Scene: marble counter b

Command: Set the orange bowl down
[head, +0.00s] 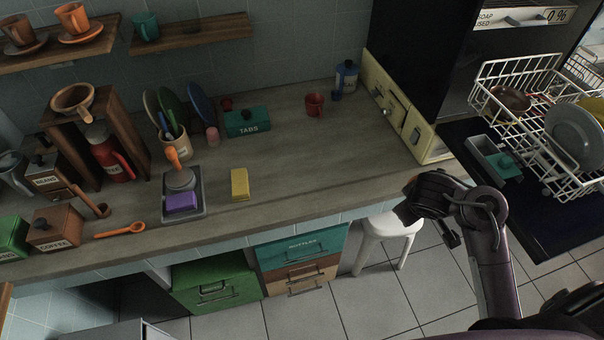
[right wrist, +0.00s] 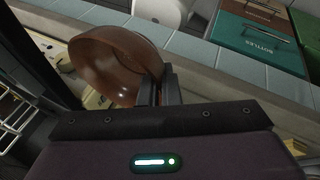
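The orange bowl (right wrist: 110,62) shows brownish orange in the right wrist view, tilted on its side with its hollow partly visible. My right gripper (right wrist: 158,88) is shut on the bowl's rim, and the bowl hangs out beyond the fingers. In the head view, my right gripper (head: 412,200) is in the air in front of the counter's right end, left of the dishwasher. There the bowl is hard to make out against the dark wrist. My left gripper is not in view.
The marble counter (head: 310,150) has bare room in its middle and right. A yellow sponge (head: 240,184), a teal TABS box (head: 247,122) and a red cup (head: 314,104) stand on it. An open dishwasher rack (head: 535,130) is at right, a white stool (head: 388,228) below.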

